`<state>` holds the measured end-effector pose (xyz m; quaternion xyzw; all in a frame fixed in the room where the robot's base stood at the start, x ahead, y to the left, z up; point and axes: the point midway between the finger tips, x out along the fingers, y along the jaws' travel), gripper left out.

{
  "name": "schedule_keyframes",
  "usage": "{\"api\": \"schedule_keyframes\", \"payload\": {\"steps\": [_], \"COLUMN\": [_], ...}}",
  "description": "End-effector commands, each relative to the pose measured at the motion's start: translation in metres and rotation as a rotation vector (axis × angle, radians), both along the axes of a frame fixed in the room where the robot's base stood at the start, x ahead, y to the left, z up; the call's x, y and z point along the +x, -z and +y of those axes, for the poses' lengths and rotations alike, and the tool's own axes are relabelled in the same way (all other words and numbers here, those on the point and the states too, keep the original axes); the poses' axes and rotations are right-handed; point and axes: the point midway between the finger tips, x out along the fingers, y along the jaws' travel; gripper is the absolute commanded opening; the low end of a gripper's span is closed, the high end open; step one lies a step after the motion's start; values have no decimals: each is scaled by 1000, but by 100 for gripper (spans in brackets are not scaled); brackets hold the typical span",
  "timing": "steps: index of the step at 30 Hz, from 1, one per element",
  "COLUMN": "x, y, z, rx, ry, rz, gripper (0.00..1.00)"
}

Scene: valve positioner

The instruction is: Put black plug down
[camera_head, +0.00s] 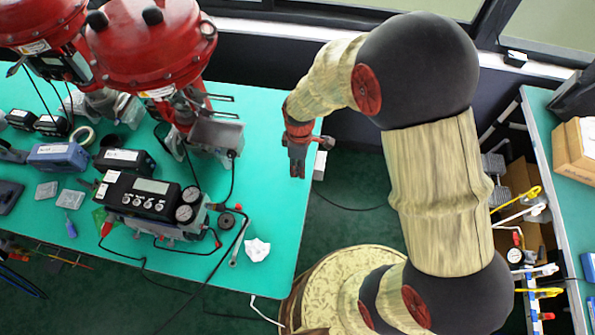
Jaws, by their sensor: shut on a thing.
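My gripper (297,172) points down near the right edge of the green table (262,190), in the upper middle of the view. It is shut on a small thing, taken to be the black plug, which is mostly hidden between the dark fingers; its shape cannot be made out. The gripper appears raised, and its exact height over the table edge cannot be told. The black valve positioner (150,196) with a display, buttons and round gauges sits on the table to the left of my gripper.
Two red valve actuators (150,50) stand at the back left. A black round part (226,221), crumpled white paper (257,250) and hoses lie near the positioner. The table's right strip is bare. Another green table (565,190) with a cardboard box (575,145) stands right.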

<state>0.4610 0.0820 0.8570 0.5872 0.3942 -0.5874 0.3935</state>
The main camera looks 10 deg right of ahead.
Motion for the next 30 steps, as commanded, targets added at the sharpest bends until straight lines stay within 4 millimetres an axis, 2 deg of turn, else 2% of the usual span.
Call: {"api": "schedule_keyframes", "payload": {"steps": [9, 21, 22, 30], "x": [6, 6, 6, 6], "y": [38, 42, 42, 42], "z": [4, 4, 4, 4], "rx": [0, 0, 0, 0], "ry": [-1, 0, 0, 0], "rz": [0, -1, -1, 0], "gripper": [0, 0, 25, 41]}}
